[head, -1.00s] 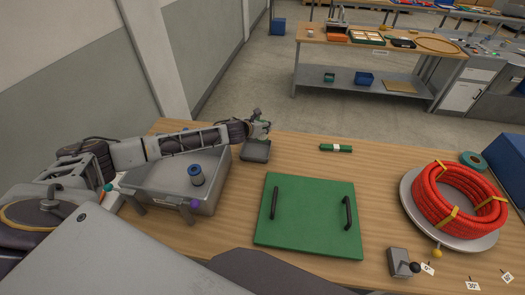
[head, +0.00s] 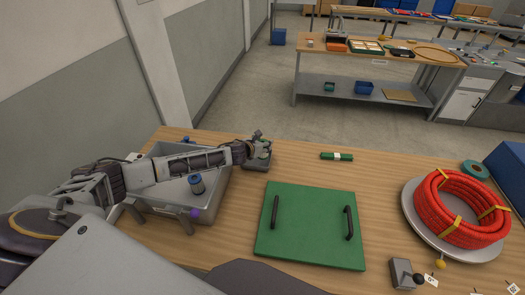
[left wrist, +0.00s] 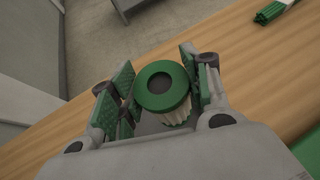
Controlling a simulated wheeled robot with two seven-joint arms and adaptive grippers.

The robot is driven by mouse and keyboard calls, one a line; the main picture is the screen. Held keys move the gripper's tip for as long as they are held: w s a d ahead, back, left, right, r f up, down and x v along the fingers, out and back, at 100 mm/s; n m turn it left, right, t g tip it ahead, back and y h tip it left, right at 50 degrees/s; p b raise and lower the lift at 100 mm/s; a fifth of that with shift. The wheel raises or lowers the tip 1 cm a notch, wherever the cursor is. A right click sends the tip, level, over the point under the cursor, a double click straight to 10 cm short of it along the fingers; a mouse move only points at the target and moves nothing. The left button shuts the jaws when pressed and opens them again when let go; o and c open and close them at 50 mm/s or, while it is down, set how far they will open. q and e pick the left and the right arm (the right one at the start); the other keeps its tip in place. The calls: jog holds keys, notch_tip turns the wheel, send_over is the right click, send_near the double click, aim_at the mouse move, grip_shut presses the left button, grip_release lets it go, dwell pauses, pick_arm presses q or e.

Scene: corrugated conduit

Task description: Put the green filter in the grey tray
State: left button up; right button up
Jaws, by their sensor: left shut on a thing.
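The green filter (left wrist: 160,87), with green end cap and pale pleated side, stands between the fingers of my left gripper (left wrist: 155,92) in the left wrist view. The gripper is shut on it. My right gripper is not in view.
A larger grey box (head: 215,195) holding a blue-capped cylinder (head: 196,184) lies under my left arm. A green panel with black handles (head: 310,225) is to the right. A green bundle (head: 336,156) lies behind it. Red conduit (head: 460,208) is coiled far right.

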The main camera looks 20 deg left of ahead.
pick_arm(q)
jog(key=shift+f, duration=0.1)
jog(key=shift+f, duration=1.85)
jog(key=shift+f, duration=0.15)
jog(key=o, duration=1)
jog(key=shift+b+v, duration=0.4)
jog(key=shift+v, duration=5.7)
jog(key=shift+w, duration=0.1)
